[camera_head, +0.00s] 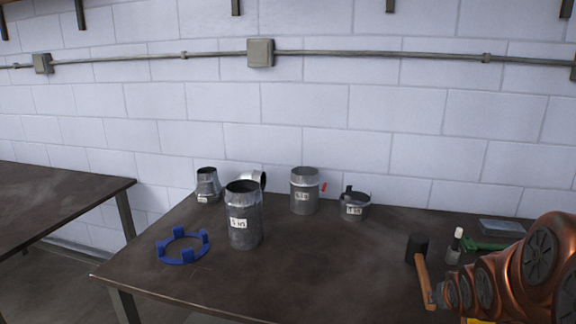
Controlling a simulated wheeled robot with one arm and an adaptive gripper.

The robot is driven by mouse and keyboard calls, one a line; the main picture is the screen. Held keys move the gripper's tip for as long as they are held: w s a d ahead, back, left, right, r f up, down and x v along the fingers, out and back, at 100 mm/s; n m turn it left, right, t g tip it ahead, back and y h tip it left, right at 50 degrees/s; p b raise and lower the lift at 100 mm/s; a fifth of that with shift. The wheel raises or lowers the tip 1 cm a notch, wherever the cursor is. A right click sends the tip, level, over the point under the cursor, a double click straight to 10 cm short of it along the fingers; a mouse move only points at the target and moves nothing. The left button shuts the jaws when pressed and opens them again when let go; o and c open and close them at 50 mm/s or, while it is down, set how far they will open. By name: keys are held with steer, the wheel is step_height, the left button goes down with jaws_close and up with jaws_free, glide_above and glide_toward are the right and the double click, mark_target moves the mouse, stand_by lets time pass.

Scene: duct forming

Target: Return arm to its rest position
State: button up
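My copper-coloured arm reaches in from the right edge, over the right end of the dark table (300,275). Its gripper end does not show, so I cannot see its fingers or whether they hold anything. Several grey metal duct pieces stand at the back and middle of the table. The nearest is a tall labelled duct cylinder (245,222). Another labelled duct (304,192) and a short collar (355,208) stand behind it to the right.
A blue ring with raised blocks (182,248) lies at the table's left. A mallet (416,248), a small bottle (455,243) and a green-handled tool (482,243) lie near my arm. A second table (60,205) stands left across a gap. The table's front middle is clear.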

steer(key=s+a+n+g+y, duration=0.1)
steer(key=s+a+g, duration=0.3)
steer(key=s+a, duration=0.7)
steer(key=s+a+n+g+y, duration=0.2)
steer(key=s+a+g, duration=0.3)
steer(key=s+a, duration=0.6)
steer(key=s, duration=0.5)
steer(key=shift+s+g+y, duration=0.3)
steer(key=shift+s, duration=0.1)
steer(key=shift+f, duration=0.15)
